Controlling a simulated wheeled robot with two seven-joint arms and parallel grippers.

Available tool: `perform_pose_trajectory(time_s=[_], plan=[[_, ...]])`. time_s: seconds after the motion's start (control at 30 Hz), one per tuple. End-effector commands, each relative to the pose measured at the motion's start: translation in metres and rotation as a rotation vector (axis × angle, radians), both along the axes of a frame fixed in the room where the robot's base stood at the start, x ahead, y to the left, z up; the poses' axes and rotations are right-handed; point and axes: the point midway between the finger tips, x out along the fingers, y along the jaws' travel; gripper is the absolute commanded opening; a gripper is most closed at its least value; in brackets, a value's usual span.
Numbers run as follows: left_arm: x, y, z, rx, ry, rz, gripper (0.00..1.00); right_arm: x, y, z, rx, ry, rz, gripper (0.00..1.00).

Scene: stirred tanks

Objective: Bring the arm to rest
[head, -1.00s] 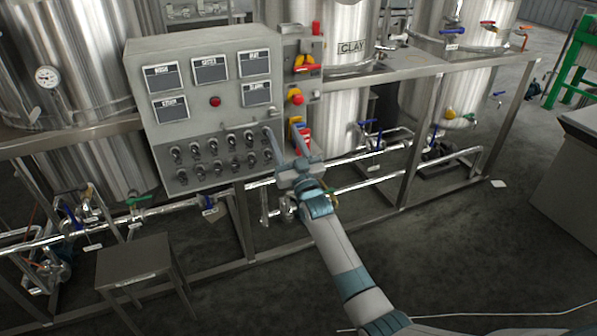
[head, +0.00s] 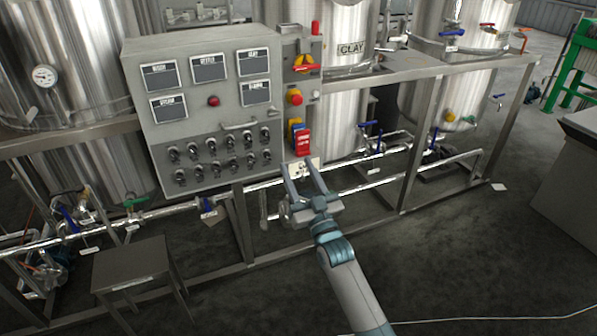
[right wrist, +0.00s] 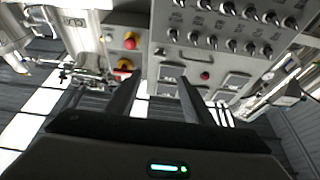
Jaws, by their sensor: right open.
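My right gripper (head: 302,180) is open and empty in the head view. It is in front of the lower right of the grey control panel (head: 228,68), below the red and blue switches (head: 300,139). Its two fingers are spread apart, and I cannot tell whether they touch anything. In the right wrist view the open fingers (right wrist: 152,95) frame part of the panel's face (right wrist: 222,62), with toggle switches, a handle and a red button near them. My left gripper is not in view.
A steel frame with pipes (head: 362,157) runs behind the gripper, in front of steel tanks (head: 70,60). A small dark table (head: 130,265) stands at the lower left. A grey cabinet (head: 575,190) is at the right edge. The floor between them is mostly clear.

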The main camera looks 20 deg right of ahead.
Motion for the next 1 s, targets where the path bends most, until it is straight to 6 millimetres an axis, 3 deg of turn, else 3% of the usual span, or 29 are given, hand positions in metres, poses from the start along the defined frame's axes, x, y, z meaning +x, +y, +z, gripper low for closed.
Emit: perform_pose_trajectory(time_s=[0.3,0.47,0.57,0.67,0.87,1.0], plan=[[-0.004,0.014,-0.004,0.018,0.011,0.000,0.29,0.000,0.000,-0.002,0.000,0.003,0.000,0.47],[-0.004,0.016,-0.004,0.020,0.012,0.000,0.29,-0.001,0.004,-0.023,-0.004,0.042,0.004,0.47],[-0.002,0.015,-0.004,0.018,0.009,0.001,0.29,-0.005,0.008,-0.056,-0.009,0.100,0.010,0.47],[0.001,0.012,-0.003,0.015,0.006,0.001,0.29,-0.013,0.016,-0.102,-0.017,0.182,0.020,0.47],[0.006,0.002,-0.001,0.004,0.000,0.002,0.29,-0.048,0.034,-0.217,-0.039,0.389,0.045,0.47],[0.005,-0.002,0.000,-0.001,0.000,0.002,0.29,-0.086,0.046,-0.296,-0.056,0.538,0.065,0.47]])
